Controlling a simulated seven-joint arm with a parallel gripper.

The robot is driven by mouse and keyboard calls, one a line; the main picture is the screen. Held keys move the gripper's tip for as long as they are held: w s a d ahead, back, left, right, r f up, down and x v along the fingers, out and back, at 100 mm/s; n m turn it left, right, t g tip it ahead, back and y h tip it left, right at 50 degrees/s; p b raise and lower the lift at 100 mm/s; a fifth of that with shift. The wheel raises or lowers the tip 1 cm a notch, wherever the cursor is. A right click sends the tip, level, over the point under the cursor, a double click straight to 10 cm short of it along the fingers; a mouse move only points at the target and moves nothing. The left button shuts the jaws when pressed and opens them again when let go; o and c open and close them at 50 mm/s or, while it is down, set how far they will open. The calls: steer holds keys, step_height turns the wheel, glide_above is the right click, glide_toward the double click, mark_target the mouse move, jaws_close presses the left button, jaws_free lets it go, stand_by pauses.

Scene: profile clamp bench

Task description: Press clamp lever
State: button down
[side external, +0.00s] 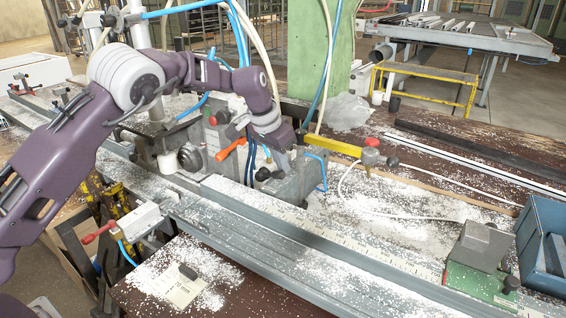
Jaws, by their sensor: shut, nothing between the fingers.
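My purple arm reaches in from the left and bends down over the clamp block in the middle. My gripper (281,158) is shut and empty at the front right of the block; its fingertips are small and hard to tell from the grey metal. An orange lever (231,152) sticks out of the clamp block (213,135) just left of the gripper, with a visible gap between them. A second lever with a red handle (98,232) sits on a pale clamp (142,219) at the front left. I cannot tell which lever the task means.
A long grey rail (330,250) with a scale runs to the front right, strewn with white chips. A yellow bar with a red knob (372,142) juts out right of the gripper. Blue hoses hang around my wrist. A green-based block (478,283) and blue box (541,245) stand at right.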

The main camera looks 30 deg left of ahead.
stand_by(0.4)
steer(key=d+v, duration=0.1)
steer(key=v, duration=0.9)
steer(key=shift+a, duration=0.4)
steer(key=s+a+r+n, duration=0.1)
steer(key=s+r, duration=0.4)
steer(key=s, duration=0.3)
steer(key=s+a+r+n, duration=0.1)
steer(key=s+r, duration=0.4)
steer(key=s, duration=0.4)
steer(key=s+f+t, duration=0.1)
steer(key=s+f, duration=0.2)
steer(key=s, duration=0.9)
steer(key=s+a+f+y, duration=0.1)
steer(key=s+f, duration=0.2)
steer(key=s, duration=0.9)
steer(key=shift+f+n+t, duration=0.25)
steer(key=shift+n+t, duration=0.15)
